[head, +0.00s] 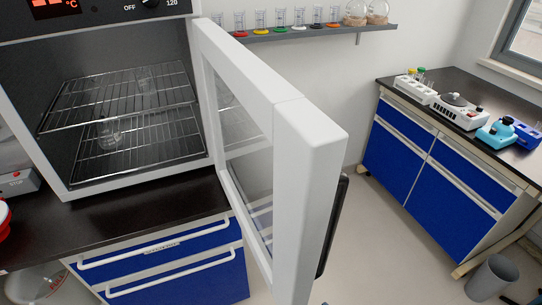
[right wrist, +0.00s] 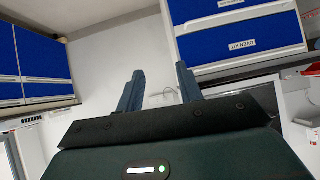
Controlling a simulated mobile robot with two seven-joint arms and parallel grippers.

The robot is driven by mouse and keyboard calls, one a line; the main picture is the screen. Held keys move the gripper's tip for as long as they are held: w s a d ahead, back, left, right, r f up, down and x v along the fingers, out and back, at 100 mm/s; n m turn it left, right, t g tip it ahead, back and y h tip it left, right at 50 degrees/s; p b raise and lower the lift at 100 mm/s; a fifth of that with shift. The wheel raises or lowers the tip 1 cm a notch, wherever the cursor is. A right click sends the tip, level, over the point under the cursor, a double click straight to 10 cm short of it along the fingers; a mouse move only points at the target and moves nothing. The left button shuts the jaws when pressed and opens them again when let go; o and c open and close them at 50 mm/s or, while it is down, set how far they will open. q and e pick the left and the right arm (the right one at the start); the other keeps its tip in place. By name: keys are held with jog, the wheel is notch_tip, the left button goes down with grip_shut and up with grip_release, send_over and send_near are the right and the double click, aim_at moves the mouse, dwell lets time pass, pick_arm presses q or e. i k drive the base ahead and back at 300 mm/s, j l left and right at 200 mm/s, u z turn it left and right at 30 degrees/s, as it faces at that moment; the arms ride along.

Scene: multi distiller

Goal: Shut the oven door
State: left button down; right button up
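The oven (head: 205,100) stands on the dark counter at the left of the head view, with its chamber exposed. Its white-framed door (head: 300,170) is swung wide open towards me, hinged at the chamber's right side. A dark bar (head: 333,225) shows along the door's outer side, partly hidden by the frame. Wire racks (head: 130,95) inside hold clear glassware (head: 108,132). My right gripper (right wrist: 160,69) shows in the right wrist view with its fingers apart and nothing between them. Neither gripper shows in the head view, and the door cannot be made out in the wrist view.
Blue drawers (head: 165,255) sit below the dark counter (head: 130,220). A blue-fronted bench (head: 430,160) with lab devices stands at the right, a grey bin (head: 492,277) beside it. A wall shelf (head: 310,34) holds glassware. Floor between door and bench is clear.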

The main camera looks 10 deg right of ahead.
aim_at(279, 158)
jog(key=l+u, duration=0.45)
jog(key=l, duration=0.25)
jog(key=l+u, duration=0.5)
jog(key=l, duration=0.2)
jog(key=k+j, duration=0.45)
jog(key=j, duration=0.15)
